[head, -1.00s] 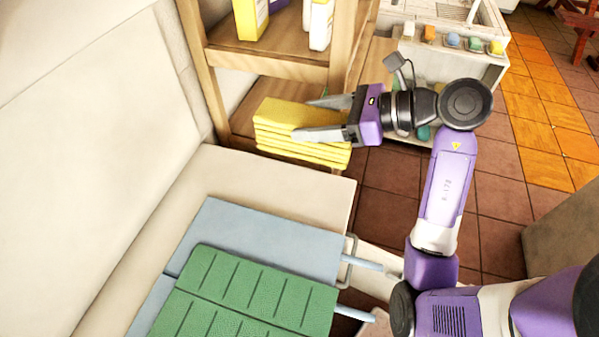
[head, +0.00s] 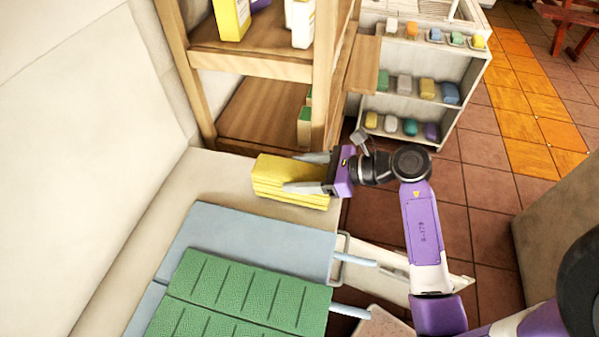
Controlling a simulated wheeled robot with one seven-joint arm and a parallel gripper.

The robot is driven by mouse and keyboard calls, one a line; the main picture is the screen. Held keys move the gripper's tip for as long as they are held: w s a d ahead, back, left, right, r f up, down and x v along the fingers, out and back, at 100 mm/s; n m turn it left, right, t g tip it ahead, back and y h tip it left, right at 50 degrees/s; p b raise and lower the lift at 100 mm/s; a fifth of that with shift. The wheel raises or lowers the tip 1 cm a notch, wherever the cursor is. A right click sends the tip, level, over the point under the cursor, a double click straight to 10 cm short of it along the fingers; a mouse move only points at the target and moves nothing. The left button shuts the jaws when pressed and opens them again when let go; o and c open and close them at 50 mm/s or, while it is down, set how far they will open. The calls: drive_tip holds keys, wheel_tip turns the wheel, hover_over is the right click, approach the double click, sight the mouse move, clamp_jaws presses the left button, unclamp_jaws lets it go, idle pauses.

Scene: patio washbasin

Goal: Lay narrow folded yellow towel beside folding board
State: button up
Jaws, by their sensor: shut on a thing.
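The folded yellow towel (head: 284,184) is a narrow stack of several layers. My gripper (head: 306,172) is shut on its right end, with one finger above and one along the near side. The towel is over the far part of the cream counter (head: 218,172), behind the folding board; I cannot tell whether it touches the counter. The folding board (head: 250,240) is light blue and lies flat on the counter. A green ribbed panel (head: 245,292) lies over its near part.
A wooden shelf (head: 250,62) with boxes stands just behind the counter. A cabinet (head: 415,85) of coloured blocks stands at the back right. A bare strip of counter lies left of the towel. Tiled floor is open at the right.

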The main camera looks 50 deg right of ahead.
drive_tip(key=shift+f, duration=0.2)
drive_tip(key=shift+f, duration=0.15)
drive_tip(key=o, duration=1.6)
